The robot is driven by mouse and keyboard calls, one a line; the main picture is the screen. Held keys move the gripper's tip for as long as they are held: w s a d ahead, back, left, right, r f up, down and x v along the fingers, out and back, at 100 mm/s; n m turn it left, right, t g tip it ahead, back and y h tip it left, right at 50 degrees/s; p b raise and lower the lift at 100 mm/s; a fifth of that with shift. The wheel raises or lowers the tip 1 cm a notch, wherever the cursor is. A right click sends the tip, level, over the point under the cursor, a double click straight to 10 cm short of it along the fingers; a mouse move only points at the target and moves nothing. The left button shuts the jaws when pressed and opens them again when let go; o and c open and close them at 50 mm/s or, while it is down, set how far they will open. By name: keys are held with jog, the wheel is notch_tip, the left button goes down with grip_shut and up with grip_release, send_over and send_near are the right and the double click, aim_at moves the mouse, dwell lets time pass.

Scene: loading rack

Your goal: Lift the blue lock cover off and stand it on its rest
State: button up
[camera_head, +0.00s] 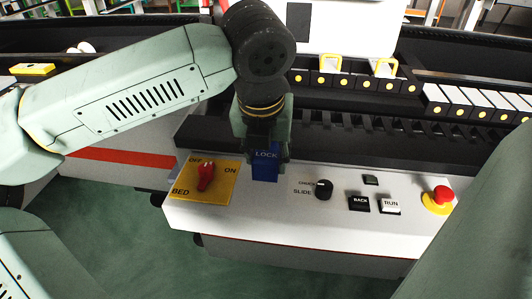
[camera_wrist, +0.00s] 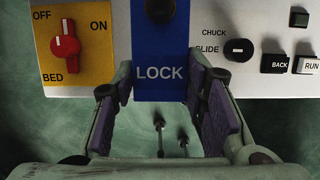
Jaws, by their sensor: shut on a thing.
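The blue lock cover (camera_head: 265,172), marked LOCK, is at the panel's rear edge, right of the yellow BED switch plate. It fills the top middle of the wrist view (camera_wrist: 160,40), with a dark round knob near its top. My gripper (camera_head: 267,153) comes down on it from above. In the wrist view my gripper (camera_wrist: 162,85) has its purple-padded fingers on both sides of the cover's lower end, shut on it. I cannot tell whether the cover is seated or slightly raised. I cannot make out its rest.
The yellow plate (camera_head: 222,184) carries a red switch (camera_head: 206,176) close left of the cover. To the right are a black knob (camera_head: 323,189), BACK and RUN buttons (camera_head: 390,204) and a red stop button (camera_head: 441,195). A dark slotted rack (camera_head: 400,140) lies behind.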

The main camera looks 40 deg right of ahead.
jog(key=shift+f+b, duration=0.1)
jog(key=shift+b, duration=0.3)
notch_tip(320, 180, down, 7)
jog(key=b, duration=0.6)
jog(key=shift+b, duration=0.4)
jog(key=shift+r, duration=0.2)
jog(key=o, duration=1.4)
jog(key=shift+r, duration=0.1)
jog(key=v, duration=1.2)
